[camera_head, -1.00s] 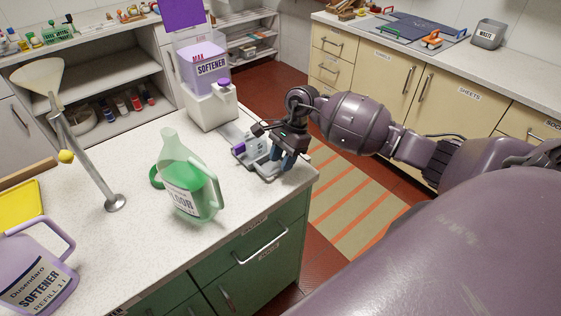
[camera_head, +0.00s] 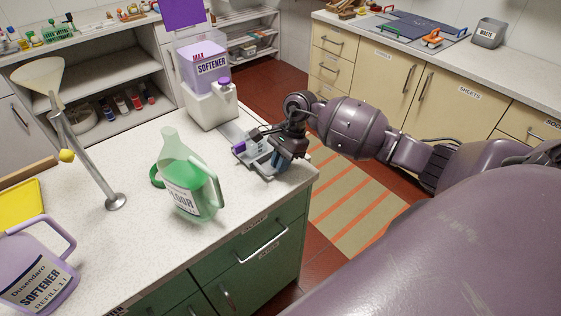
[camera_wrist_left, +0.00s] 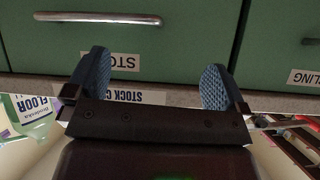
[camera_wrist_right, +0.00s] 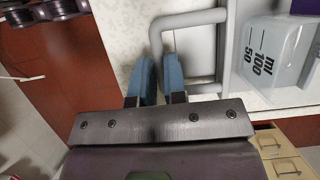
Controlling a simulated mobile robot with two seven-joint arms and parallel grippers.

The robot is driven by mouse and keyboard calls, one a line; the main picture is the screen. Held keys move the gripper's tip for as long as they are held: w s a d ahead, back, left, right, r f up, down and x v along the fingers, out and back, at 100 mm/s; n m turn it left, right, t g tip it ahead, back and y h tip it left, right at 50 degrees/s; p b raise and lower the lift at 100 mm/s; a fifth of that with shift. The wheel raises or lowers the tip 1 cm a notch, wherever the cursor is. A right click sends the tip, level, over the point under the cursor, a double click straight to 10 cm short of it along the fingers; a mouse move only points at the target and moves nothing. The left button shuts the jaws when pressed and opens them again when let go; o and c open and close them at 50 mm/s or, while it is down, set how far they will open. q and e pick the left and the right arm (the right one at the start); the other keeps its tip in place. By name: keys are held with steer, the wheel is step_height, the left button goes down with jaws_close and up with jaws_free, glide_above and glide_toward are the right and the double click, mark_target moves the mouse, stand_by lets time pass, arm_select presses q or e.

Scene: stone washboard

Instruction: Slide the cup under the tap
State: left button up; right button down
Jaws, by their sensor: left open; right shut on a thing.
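The measuring cup (camera_wrist_right: 275,62) is clear plastic with "ml 100 50" on it and sits in a grey carriage (camera_wrist_right: 228,45) with a bar handle. In the head view the carriage (camera_head: 240,158) is near the right corner of the counter, partly hidden by my right gripper (camera_head: 281,157). My right gripper (camera_wrist_right: 157,78) is shut on the carriage handle (camera_wrist_right: 190,20), left of the cup. The softener dispenser (camera_head: 208,108) stands behind the carriage, with a purple-capped tap part (camera_head: 224,84). My left gripper (camera_wrist_left: 150,85) is open and empty, facing green drawers.
A green floor-cleaner jug (camera_head: 187,190) stands left of the carriage. A funnel on a metal stand (camera_head: 85,150), a purple softener jug (camera_head: 38,270) and a yellow tray (camera_head: 18,212) are further left. The counter's right edge is close to my right gripper.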

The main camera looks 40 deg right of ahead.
mark_target(252, 143)
steer(key=w+b, duration=0.3)
steer(key=w, duration=0.1)
steer(key=w+b, duration=0.3)
steer(key=w+a+b, duration=0.1)
steer(key=w+b, duration=0.2)
steer(key=w, duration=0.1)
steer(key=shift+w+f, duration=0.25)
steer(key=shift+w, duration=0.1)
steer(key=shift+w+r+b, duration=0.15)
steer(key=shift+w+b, duration=0.45)
steer(key=shift+r, duration=0.35)
steer(key=c, duration=1.6)
jaws_free()
steer(key=o, duration=0.4)
steer(key=shift+w+f, duration=0.15)
steer(key=shift+w, duration=0.05)
steer(key=shift+o, duration=0.2)
steer(key=shift+s, duration=0.1)
steer(key=shift+d+r, duration=0.2)
steer(key=shift+r, duration=0.3)
arm_select(q)
step_height(252, 143, down, 10)
steer(key=shift+d+g, duration=0.3)
arm_select(e)
steer(key=v, duration=0.9)
steer(key=shift+r, duration=0.4)
